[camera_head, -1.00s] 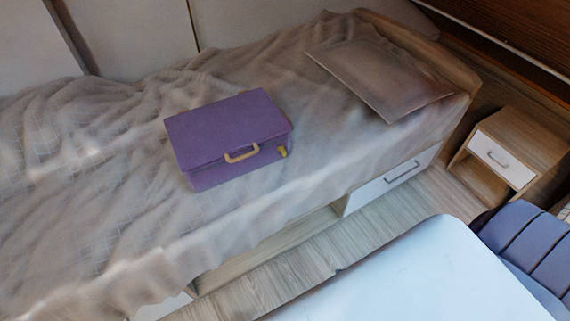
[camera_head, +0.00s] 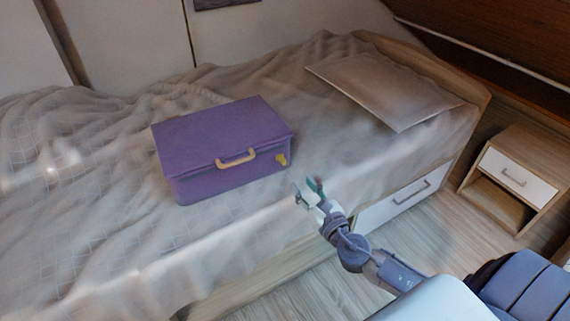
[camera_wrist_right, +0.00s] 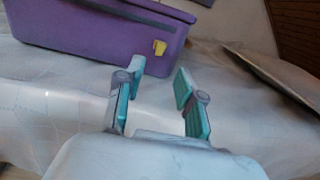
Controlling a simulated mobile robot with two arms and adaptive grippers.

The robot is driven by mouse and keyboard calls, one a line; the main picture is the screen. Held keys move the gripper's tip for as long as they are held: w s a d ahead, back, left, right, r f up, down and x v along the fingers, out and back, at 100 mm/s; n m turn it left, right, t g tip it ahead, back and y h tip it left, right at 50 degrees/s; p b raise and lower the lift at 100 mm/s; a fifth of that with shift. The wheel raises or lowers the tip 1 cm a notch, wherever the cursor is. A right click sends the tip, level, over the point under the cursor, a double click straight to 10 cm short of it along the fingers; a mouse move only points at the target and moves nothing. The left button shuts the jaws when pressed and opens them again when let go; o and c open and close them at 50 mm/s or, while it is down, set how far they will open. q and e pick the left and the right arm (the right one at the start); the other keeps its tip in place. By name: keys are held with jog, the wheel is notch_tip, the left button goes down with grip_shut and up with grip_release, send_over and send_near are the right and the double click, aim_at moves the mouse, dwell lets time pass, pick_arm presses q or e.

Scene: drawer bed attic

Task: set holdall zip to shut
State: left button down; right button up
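The purple holdall (camera_head: 215,150) lies on the bed with its lid down and a tan handle (camera_head: 236,158) on its front. A small yellow zip pull (camera_head: 281,159) sits at the right end of its front; it also shows in the right wrist view (camera_wrist_right: 159,47). A dark zip line (camera_wrist_right: 118,18) runs along the holdall's upper side there. My right gripper (camera_head: 308,188) is open and empty, in front of and below the zip pull and apart from it. Its two teal fingers (camera_wrist_right: 158,80) stand apart in the wrist view. My left gripper is not in view.
The rumpled bed (camera_head: 90,235) surrounds the holdall, with a flat pillow (camera_head: 385,88) to the right. A white drawer front (camera_head: 405,195) is under the bed edge, near my right arm. A nightstand (camera_head: 515,178) stands at the right.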

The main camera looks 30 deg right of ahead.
aim_at(285, 162)
jog(key=w, duration=1)
jog(key=shift+w+f, duration=0.1)
jog(key=shift+w, duration=0.25)
grip_shut()
